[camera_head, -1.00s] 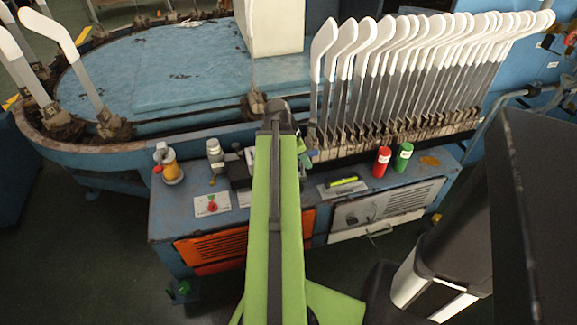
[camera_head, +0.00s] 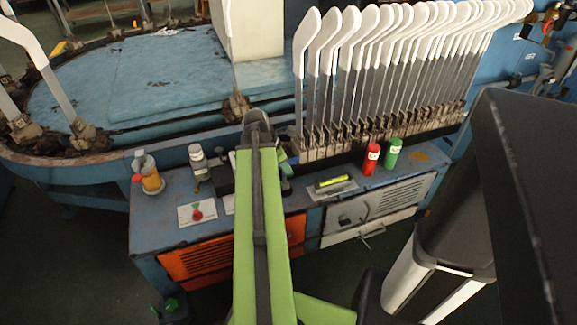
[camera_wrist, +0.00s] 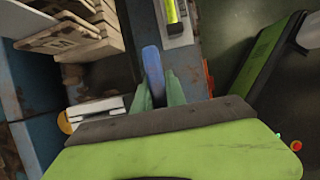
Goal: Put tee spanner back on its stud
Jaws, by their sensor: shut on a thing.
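In the wrist view, my gripper (camera_wrist: 160,92) has its two green fingers closed around a blue rounded piece (camera_wrist: 152,65). The piece sticks out beyond the fingertips and looks like the handle of the tee spanner; the rest of it is hidden. In the head view, my gripper (camera_head: 285,167) is mostly hidden behind my green arm, over the back part of the blue bench beside the row of boards. The spanner cannot be made out there. I cannot pick out the stud in either view.
Upright white-tipped boards (camera_head: 345,70) stand close behind my gripper.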

